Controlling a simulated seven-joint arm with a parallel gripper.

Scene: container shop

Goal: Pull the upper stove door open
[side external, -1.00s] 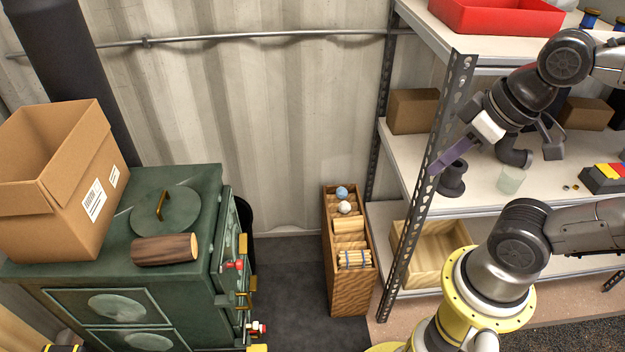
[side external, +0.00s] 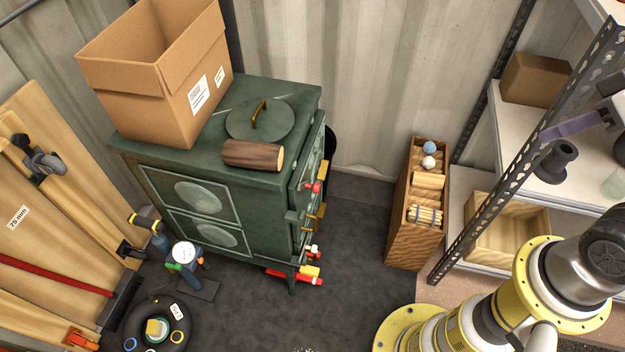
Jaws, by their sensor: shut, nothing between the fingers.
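The dark green stove (side external: 225,150) stands left of centre on the floor. Its door side faces right and is seen at a steep angle. The upper stove door (side external: 308,170) has a red knob and brass fittings along it; it looks closed, though the angle hides its edge. More brass and red fittings (side external: 316,218) show lower down. My gripper (side external: 570,127) is at the right edge, its purple finger in front of the shelf and its upper part cut off. It is shut and empty, well away from the stove.
A cardboard box (side external: 165,95) and a wood log (side external: 250,156) sit on the stove top. A narrow wooden crate (side external: 405,225) stands between stove and metal shelf rack (side external: 510,150). Dark floor (side external: 350,240) between stove and crate is clear. Bottles and a broom stand at left.

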